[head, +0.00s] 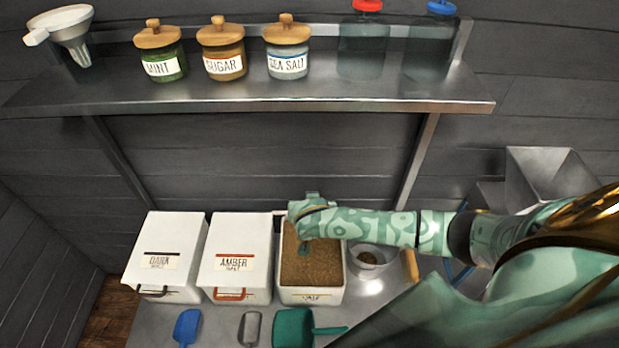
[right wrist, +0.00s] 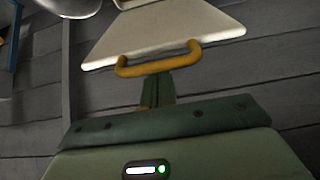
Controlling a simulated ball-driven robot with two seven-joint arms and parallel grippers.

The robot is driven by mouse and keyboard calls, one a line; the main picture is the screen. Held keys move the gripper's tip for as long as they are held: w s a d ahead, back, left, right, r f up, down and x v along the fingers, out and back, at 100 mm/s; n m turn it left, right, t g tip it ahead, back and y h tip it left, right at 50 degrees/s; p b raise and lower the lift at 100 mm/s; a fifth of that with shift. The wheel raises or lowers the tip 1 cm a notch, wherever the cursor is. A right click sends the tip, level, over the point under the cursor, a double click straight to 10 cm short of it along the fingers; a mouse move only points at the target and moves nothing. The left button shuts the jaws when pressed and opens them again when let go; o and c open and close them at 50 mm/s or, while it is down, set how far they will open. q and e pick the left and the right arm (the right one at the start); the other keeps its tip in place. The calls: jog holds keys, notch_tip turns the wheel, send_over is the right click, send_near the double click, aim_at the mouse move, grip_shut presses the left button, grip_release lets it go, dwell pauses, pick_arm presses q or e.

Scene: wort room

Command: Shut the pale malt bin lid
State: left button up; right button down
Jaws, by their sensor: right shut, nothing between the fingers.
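The pale malt bin (head: 311,296) is the rightmost of three white bins in the head view. In the right wrist view a white lid (right wrist: 165,32) with a yellow-orange handle (right wrist: 158,60) shows ahead of the fingers. I cannot make out this lid in the head view. My right gripper (head: 305,247) is over the open bin, and its shut, empty fingers (right wrist: 157,90) also show in the right wrist view, just below the handle. Whether they touch it I cannot tell. My left gripper is not in view.
The dark malt bin (head: 162,290) and amber malt bin (head: 238,290) stand shut to the left. A bowl (head: 371,272) is close right of the pale bin. A blue scoop (head: 187,327), grey scoop (head: 249,327) and green scoop (head: 293,327) lie in front. A shelf (head: 250,92) hangs above.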

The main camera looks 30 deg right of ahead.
jog(key=s+a+f+b, duration=0.2)
jog(key=s+a+f, duration=0.1)
jog(key=f, duration=0.4)
jog(key=s+a+f+b, duration=0.2)
jog(key=s+f+b, duration=0.1)
jog(key=s+f, duration=0.3)
jog(key=shift+s+a+f, duration=0.3)
jog(key=shift+a+f, duration=0.1)
notch_tip(320, 180, up, 8)
jog(key=p, duration=0.7)
jog(key=shift+p, duration=0.4)
